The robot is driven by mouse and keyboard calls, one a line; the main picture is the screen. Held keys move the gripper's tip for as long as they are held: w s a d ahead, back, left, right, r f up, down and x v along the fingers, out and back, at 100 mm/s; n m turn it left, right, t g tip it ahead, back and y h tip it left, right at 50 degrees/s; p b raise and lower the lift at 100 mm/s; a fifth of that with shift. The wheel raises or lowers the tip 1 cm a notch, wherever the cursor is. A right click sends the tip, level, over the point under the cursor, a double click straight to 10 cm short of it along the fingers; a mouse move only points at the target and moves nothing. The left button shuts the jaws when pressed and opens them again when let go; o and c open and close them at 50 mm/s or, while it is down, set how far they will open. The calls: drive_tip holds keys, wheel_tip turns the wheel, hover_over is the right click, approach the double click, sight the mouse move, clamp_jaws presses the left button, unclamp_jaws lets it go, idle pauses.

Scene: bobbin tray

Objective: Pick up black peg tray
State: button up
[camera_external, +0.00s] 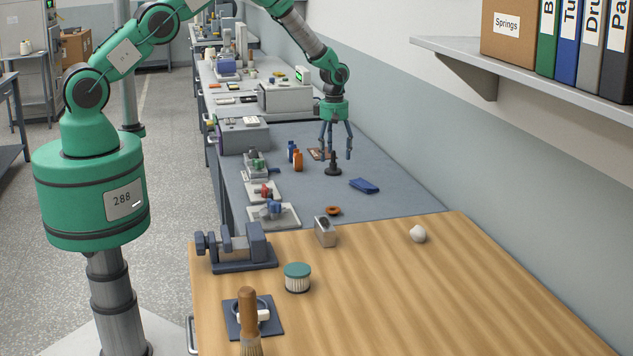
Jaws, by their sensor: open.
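A small black piece with a round, flat base and a short upright post, which looks like the black peg tray (333,171), stands on the grey-blue bench top. My gripper (336,155) points straight down above it, with its fingers spread on either side of the post's line. The jaws are open and empty. The fingertips appear slightly higher than the base; from this angle I cannot tell how far they are from it. Nothing hides the black piece.
Orange and blue bottles (298,160) stand just left of the black piece. A blue folded cloth (364,186) lies front right, and an orange ring (333,210) lies nearer. Small fixtures (264,191) line the left edge. The bench is clear toward the right wall.

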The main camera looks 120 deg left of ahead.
sight(334, 163)
drive_tip(key=shift+f, duration=2.55)
drive_tip(key=c, duration=1.3)
